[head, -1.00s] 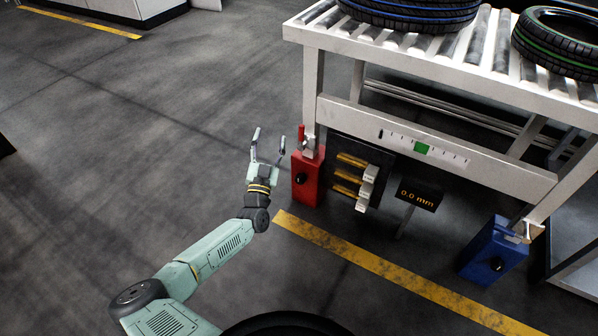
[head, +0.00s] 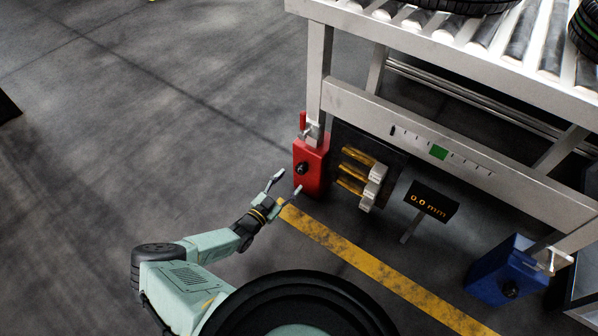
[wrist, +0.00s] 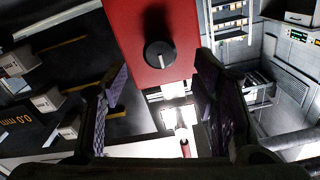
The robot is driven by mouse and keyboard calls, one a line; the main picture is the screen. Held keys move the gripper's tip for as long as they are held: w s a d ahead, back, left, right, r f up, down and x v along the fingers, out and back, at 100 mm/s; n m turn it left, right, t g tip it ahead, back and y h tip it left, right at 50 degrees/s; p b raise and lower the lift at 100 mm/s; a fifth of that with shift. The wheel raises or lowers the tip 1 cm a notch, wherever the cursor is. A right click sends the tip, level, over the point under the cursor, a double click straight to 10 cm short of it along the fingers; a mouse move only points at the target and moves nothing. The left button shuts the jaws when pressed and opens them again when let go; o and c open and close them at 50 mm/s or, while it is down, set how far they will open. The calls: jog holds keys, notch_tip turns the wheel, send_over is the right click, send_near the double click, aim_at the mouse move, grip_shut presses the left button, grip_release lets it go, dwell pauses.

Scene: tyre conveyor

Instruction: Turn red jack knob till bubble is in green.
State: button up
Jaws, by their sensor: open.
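The red jack (head: 310,168) stands at the foot of the conveyor's near-left leg, with its black knob (head: 302,168) on the front face. My gripper (head: 288,183) is open and empty, just in front of and below the knob in the head view. In the wrist view the knob (wrist: 160,54) shows between and beyond the spread fingers (wrist: 162,72), apart from them. The level scale (head: 465,163) on the beam has a green zone (head: 438,152). A small dark mark, seemingly the bubble (head: 393,130), sits at its left end, outside the green.
A display (head: 432,201) on a post reads 0.0 mm. Pale blocks on yellow bars (head: 372,186) stand just right of the red jack. A blue jack (head: 507,270) is at the right leg. Open floor (head: 150,120) lies left of the red jack.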

aim_at(299, 172)
jog(key=x, duration=0.6)
jog(key=shift+c, duration=0.3)
jog(key=c, duration=1.1)
